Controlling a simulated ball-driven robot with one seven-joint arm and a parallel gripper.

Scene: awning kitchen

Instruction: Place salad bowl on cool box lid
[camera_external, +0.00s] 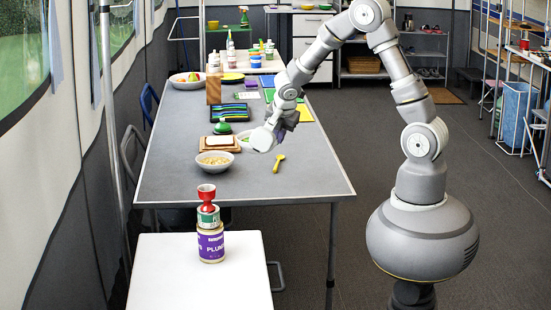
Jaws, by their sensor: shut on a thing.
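My gripper (277,133) is low over the table at the bowl's right side, shut on the bowl; the fingertips are largely hidden. I cannot tell whether the bowl touches the table. A white flat top (180,275) in the foreground may be the cool box lid; its sides are out of view.
On the white top stands a purple-labelled jar (211,245) with a green-and-red stack on it. On the grey table (310,180) are a bowl of pale food (214,162), a yellow spoon (279,162), a board (220,144) and a wooden block (213,90). The table's front right is clear.

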